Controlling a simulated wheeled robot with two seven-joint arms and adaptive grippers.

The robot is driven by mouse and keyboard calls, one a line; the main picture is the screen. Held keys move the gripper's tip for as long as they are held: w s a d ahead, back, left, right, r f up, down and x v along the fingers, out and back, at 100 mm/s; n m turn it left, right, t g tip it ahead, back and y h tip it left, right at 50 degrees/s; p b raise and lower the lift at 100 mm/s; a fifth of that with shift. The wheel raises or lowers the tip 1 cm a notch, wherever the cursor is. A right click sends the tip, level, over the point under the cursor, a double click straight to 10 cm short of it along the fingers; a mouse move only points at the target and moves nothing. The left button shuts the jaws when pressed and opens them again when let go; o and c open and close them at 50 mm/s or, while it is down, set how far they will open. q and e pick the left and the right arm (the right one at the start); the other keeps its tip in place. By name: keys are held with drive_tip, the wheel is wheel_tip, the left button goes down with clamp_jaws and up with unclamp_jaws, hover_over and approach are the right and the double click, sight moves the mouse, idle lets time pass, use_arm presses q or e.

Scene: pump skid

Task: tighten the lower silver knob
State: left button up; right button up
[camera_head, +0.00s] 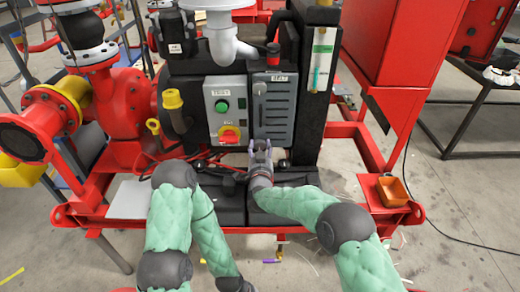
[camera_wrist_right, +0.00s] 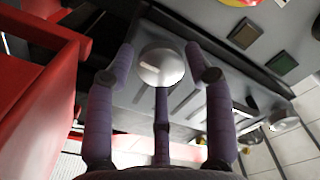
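A silver knob (camera_wrist_right: 161,63) sits between the purple-grey fingers of my right gripper (camera_wrist_right: 160,60) in the right wrist view. Two fingers stand on either side of it and a third points at it from below; small gaps seem to show at the sides. In the head view, my right gripper (camera_head: 260,147) is at the lower edge of the grey louvred panel (camera_head: 272,110) and hides the knob there. Another silver knob (camera_head: 259,88) is higher on that panel; a second silver knob (camera_wrist_right: 283,118) also shows at right in the wrist view. My left gripper is out of view.
A control box (camera_head: 227,108) with a green button and a red-yellow switch is left of the panel. A red frame post (camera_wrist_right: 40,90) stands close on the left in the wrist view. An orange bin (camera_head: 392,191) sits on the red frame at right.

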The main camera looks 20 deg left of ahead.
drive_tip(key=shift+s, duration=0.1)
drive_tip(key=v, duration=1.2)
idle(0.4)
